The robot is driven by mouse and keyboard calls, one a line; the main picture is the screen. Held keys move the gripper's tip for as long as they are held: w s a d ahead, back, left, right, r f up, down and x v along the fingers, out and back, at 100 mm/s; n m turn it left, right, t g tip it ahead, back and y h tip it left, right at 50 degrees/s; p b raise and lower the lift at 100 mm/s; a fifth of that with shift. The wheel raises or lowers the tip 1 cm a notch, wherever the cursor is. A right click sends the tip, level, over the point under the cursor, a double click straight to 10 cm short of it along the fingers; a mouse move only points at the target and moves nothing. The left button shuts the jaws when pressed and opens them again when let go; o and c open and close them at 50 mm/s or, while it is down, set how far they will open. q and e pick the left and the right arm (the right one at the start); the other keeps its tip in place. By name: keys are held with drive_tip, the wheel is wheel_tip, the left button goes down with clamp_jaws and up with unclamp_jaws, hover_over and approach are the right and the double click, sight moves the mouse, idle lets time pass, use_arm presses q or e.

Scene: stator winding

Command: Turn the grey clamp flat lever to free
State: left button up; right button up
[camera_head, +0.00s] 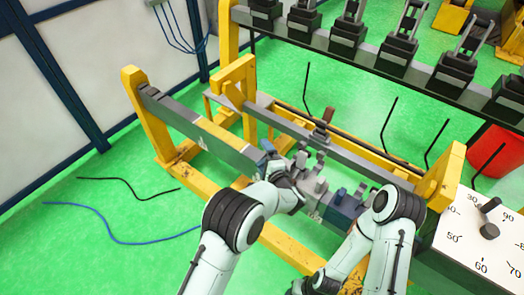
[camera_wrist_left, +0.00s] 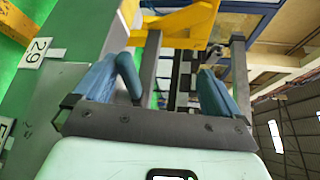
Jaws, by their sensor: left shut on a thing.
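The clamps sit in a row on the long grey beam (camera_head: 215,140) of the yellow frame. A grey clamp (camera_head: 313,185) with upright levers stands just right of my left gripper. My left gripper (camera_head: 280,160) is down at the beam and shut on what seems to be the grey clamp's lever; the hold is mostly hidden in the head view. A dark blue clamp (camera_head: 346,204) is farther right. My right gripper (camera_head: 315,285) is low at the bottom edge, its jaws unclear.
A yellow post (camera_head: 145,115) rises at the beam's left end. A second rail with several dark clamps (camera_head: 395,55) runs behind. A dial box (camera_head: 480,240) with angle numbers and a red bin (camera_head: 495,150) stand at right. Green floor at left holds loose cables (camera_head: 120,235).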

use_arm(q)
drive_tip(key=v, duration=0.3)
drive_tip(key=d+v, duration=0.1)
drive_tip(key=v, duration=0.2)
drive_tip(key=c, duration=0.9)
drive_tip(key=s+d, duration=0.1)
drive_tip(key=s, duration=0.1)
drive_tip(key=s+d, duration=0.1)
drive_tip(key=s, duration=0.2)
drive_tip(key=s+d+b, duration=0.1)
drive_tip(key=s+d, duration=0.1)
drive_tip(key=s, duration=0.1)
drive_tip(key=shift+f, duration=0.3)
use_arm(e)
drive_tip(key=s, duration=0.1)
drive_tip(key=s+f, duration=0.1)
drive_tip(key=s, duration=0.1)
use_arm(q)
drive_tip(key=shift+w, duration=0.15)
use_arm(e)
drive_tip(key=shift+w+r, duration=0.25)
drive_tip(key=shift+w, duration=0.15)
drive_tip(key=shift+s, duration=0.1)
